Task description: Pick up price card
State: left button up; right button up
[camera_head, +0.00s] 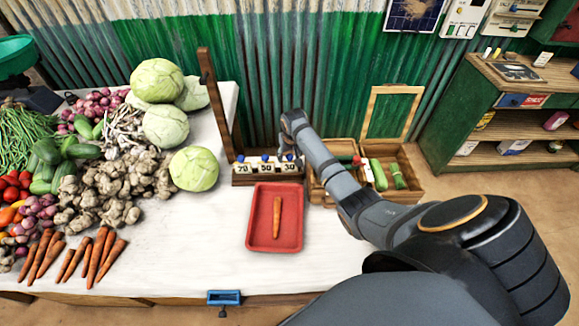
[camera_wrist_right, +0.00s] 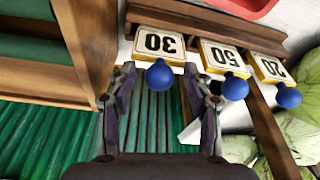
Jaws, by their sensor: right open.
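Three white price cards with blue knobs stand in a row in a wooden holder (camera_head: 268,180). They read 70 (camera_head: 243,169), 50 (camera_head: 266,167) and 30 (camera_head: 288,167). In the right wrist view the 30 card (camera_wrist_right: 157,42) appears upside down, with its blue knob (camera_wrist_right: 159,76) between my fingertips. The 50 card (camera_wrist_right: 222,56) and the third card (camera_wrist_right: 270,67) are off to the right there. My right gripper (camera_wrist_right: 160,72) is open around the 30 card's knob; I cannot tell whether the fingers touch it. My left gripper is out of view.
A red tray (camera_head: 256,241) with a carrot (camera_head: 277,216) lies in front of the holder. A wooden crate (camera_head: 405,158) with vegetables is at right. A wooden post (camera_head: 215,105) rises at the holder's left. Cabbages (camera_head: 194,168) and other produce fill the table's left.

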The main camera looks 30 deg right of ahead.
jog(key=shift+s, duration=0.1)
jog(key=c, duration=0.3)
grip_shut()
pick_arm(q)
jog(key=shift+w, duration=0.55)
pick_arm(e)
jog(key=shift+r, duration=0.1)
jog(key=shift+r, duration=0.2)
notch_tip(320, 180, up, 2)
jog(key=shift+b, duration=0.55)
pick_arm(q)
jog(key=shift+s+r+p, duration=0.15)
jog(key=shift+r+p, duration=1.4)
jog(key=shift+p, duration=0.5)
pick_arm(e)
jog(key=s+a+r, duration=0.3)
jog(key=s+r, duration=0.3)
jog(key=r, duration=0.1)
jog(key=s+a+r, duration=0.4)
jog(key=s+r, duration=0.2)
jog(key=r, duration=0.1)
